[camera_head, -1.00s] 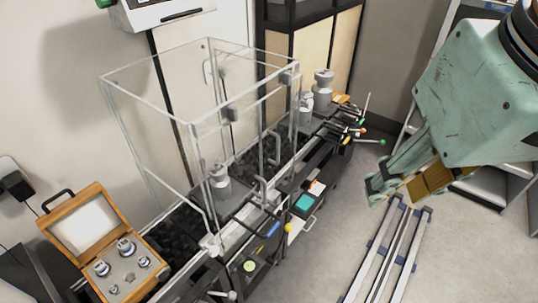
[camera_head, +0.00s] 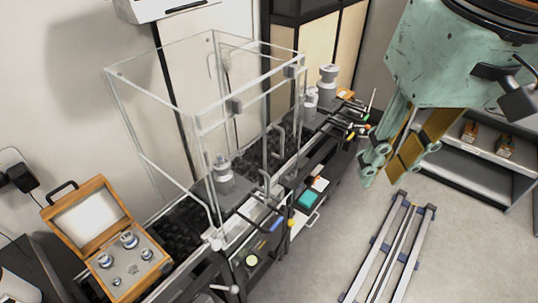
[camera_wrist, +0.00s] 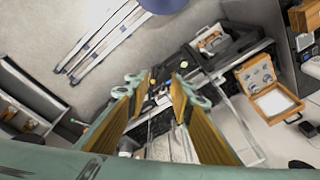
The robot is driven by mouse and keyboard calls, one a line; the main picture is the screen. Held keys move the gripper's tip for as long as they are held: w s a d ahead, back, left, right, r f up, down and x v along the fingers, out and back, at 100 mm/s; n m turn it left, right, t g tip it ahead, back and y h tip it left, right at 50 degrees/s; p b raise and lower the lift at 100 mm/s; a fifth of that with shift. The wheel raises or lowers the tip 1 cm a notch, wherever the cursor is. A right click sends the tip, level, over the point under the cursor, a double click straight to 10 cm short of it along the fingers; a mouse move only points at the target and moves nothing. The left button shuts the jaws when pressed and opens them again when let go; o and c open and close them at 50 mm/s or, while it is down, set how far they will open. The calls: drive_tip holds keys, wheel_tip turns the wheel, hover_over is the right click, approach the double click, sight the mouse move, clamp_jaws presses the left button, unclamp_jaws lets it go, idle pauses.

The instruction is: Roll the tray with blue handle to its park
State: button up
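A small blue handle (camera_head: 274,224) shows at the front edge of the black bench, below the clear glass case. The tray it belongs to is hard to make out among the dark parts around it. My gripper (camera_head: 382,170) is right of the bench, fingers pointing down, well apart from the blue handle. In the wrist view my gripper (camera_wrist: 160,90) has its two orange-padded fingers spread with nothing between them. Bench and rail parts show beyond the fingertips there.
The glass case (camera_head: 203,119) stands on the bench. An open wooden weight box (camera_head: 85,250) is at left. Levers with coloured knobs (camera_head: 350,131) stick out at the bench's far end. Floor rails (camera_head: 385,250) lie right of the bench. A grey shelf (camera_head: 475,150) stands at right.

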drive_tip(key=w+a+f+n+g+y+b, duration=0.25)
drive_tip(key=w+f+g+y, duration=0.5)
drive_tip(key=w+f, duration=1.7)
drive_tip(key=w+f+g+y+b, duration=0.1)
drive_tip(key=w+f+y, duration=0.15)
drive_tip(key=f, duration=0.45)
drive_tip(key=w+f+g+y+b, duration=0.1)
drive_tip(key=w+f, duration=0.2)
drive_tip(key=f, duration=0.4)
drive_tip(key=y, duration=0.4)
approach(275, 224)
drive_tip(key=b+v, duration=0.1)
drive_tip(key=v, duration=0.3)
drive_tip(key=shift+w+f, duration=0.1)
drive_tip(key=shift+f, duration=0.05)
drive_tip(key=shift+a, duration=0.2)
drive_tip(key=shift+f+b+x, duration=0.2)
drive_tip(key=shift+b+x, duration=0.65)
drive_tip(key=shift+x, duration=5.85)
